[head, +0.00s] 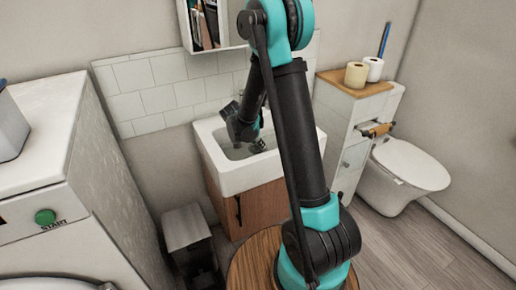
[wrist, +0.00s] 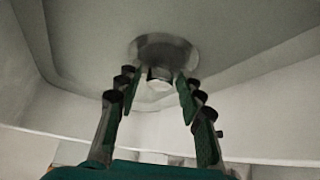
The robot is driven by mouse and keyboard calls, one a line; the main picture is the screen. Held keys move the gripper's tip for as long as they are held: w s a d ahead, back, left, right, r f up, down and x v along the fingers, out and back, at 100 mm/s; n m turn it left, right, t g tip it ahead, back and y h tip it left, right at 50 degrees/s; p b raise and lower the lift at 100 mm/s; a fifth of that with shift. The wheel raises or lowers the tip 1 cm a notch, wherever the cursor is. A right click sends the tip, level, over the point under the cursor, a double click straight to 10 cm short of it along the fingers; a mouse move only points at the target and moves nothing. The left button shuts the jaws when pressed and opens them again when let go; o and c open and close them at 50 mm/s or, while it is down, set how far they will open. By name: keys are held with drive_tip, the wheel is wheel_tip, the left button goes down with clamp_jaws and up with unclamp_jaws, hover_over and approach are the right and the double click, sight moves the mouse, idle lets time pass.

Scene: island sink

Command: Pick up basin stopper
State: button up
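The white basin (head: 218,165) is mounted over a wooden cabinet, and my arm reaches down into it. In the wrist view, a round grey metallic piece (wrist: 166,47) sits on the basin's inner surface, with a small pale knob-like part (wrist: 159,76) in front of it. This looks like the basin stopper at the drain, though the picture is soft. My gripper (wrist: 155,80) is open, with one finger on each side of the pale part and gaps visible between. I cannot tell whether the fingertips touch the basin. In the head view the stopper is not distinguishable.
A washing machine (head: 45,150) stands at the left and a small grey bin (head: 186,227) beside the wooden cabinet (head: 240,208). A white shelf cabinet (head: 352,158) with paper rolls and a toilet (head: 408,165) are at the right. A mirror cabinet (head: 222,20) hangs above the basin.

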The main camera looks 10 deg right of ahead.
clamp_jaws()
drive_tip(key=shift+r, duration=0.15)
